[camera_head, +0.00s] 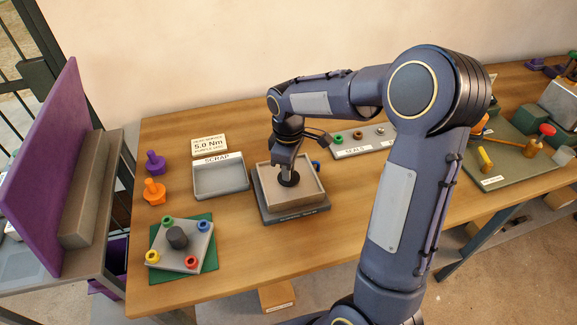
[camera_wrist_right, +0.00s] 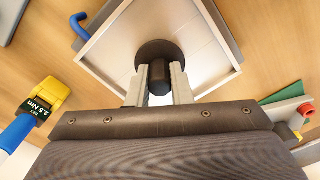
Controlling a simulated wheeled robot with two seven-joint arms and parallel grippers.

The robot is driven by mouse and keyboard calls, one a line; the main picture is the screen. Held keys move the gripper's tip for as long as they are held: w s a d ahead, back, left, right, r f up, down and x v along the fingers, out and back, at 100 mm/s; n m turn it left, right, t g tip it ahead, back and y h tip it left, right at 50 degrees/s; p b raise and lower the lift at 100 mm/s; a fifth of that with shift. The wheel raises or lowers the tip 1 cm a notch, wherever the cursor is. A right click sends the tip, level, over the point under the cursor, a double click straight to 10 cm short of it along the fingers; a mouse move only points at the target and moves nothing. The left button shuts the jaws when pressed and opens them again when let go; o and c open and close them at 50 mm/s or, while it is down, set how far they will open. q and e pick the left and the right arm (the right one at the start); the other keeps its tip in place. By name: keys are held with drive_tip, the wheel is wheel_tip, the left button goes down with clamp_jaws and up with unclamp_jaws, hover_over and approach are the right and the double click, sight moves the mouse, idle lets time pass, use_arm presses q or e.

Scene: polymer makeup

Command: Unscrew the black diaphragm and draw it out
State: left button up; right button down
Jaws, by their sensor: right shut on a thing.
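The black diaphragm (camera_head: 289,181) is a round black disc with a stem, over the floor of a pale square tray (camera_head: 309,203) on a dark grey base (camera_head: 297,217). It also shows in the right wrist view (camera_wrist_right: 158,48). My right gripper (camera_head: 286,168) reaches down into the tray from above, its two fingers shut on the black stem, one on each side, as the wrist view shows (camera_wrist_right: 159,80). I cannot tell whether the disc touches the tray floor. My left gripper is not in view.
A grey bin labelled SCRAP (camera_head: 221,179) stands left of the tray. Orange (camera_head: 154,192) and purple (camera_head: 154,162) knobs stand further left. A grey plate with coloured knobs (camera_head: 182,253) lies at front left. A blue-yellow 2.5 Nm tool (camera_wrist_right: 42,100) shows in the wrist view.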

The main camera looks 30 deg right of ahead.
drive_tip(key=shift+n+p, duration=0.3)
drive_tip(key=shift+n, duration=0.6)
drive_tip(key=shift+r+n, duration=0.1)
drive_tip(key=shift+n, duration=0.4)
drive_tip(key=shift+n+p, duration=0.3)
drive_tip(key=shift+n, duration=0.2)
drive_tip(key=shift+n+p, duration=0.3)
drive_tip(key=shift+n, duration=0.6)
